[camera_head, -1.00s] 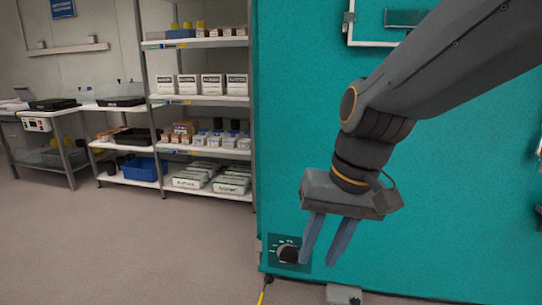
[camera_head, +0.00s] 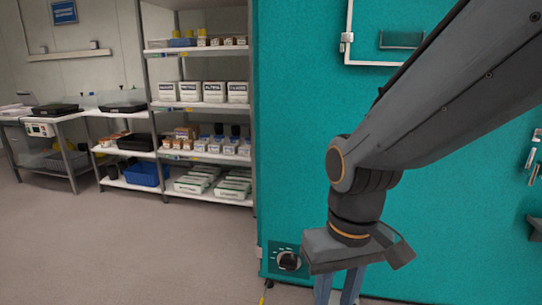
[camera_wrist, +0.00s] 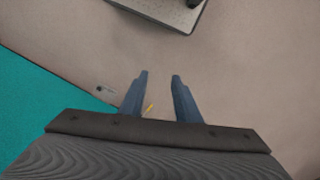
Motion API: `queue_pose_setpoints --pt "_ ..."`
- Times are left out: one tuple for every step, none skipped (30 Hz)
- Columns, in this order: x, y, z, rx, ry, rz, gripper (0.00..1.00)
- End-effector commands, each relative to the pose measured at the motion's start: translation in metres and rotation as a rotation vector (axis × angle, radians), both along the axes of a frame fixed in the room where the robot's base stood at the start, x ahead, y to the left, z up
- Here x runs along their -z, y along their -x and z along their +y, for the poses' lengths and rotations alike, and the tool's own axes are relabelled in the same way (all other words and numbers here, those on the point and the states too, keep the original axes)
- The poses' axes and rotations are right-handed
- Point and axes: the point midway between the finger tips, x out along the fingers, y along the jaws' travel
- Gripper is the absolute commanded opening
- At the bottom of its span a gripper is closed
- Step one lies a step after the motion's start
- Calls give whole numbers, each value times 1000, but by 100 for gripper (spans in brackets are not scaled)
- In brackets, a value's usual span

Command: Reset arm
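My gripper (camera_head: 338,290) hangs pointing down in front of the teal chamber wall (camera_head: 300,130), just right of a black dial knob (camera_head: 288,261) on a dark plate. The fingertips run out of the bottom of the head view. In the wrist view my gripper (camera_wrist: 158,80) has its two blue-grey fingers apart, with only floor between them. It holds nothing.
A metal shelf rack (camera_head: 200,104) with boxes, bottles and a blue bin (camera_head: 146,174) stands at the left. A bench (camera_head: 60,115) with black trays is farther left. The floor (camera_head: 120,245) in front is clear. A dark grey platform (camera_wrist: 165,10) shows at the top of the wrist view.

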Motion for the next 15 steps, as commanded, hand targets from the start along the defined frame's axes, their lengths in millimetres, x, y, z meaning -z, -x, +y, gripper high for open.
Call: queue_pose_setpoints --pt "-12 2 -4 16 2 2 30" --pt "-16 2 -6 25 5 3 30" --pt "-22 1 -10 39 7 4 30" --pt "-27 1 -14 50 7 3 30" --pt "-32 2 -17 61 10 4 30" --pt "-38 2 -23 76 13 5 30" --pt "-43 2 -26 87 14 4 30" --pt "-47 2 -30 98 15 5 30" --pt "-53 2 -35 113 19 6 30" --pt "-57 2 -39 124 19 5 30" --pt "-62 3 -43 135 21 5 30" --pt "-67 4 -48 149 24 7 30" --pt "-72 4 -52 161 25 8 30" --pt "-76 4 -55 171 26 7 30" --pt "-81 5 -60 185 28 9 30"
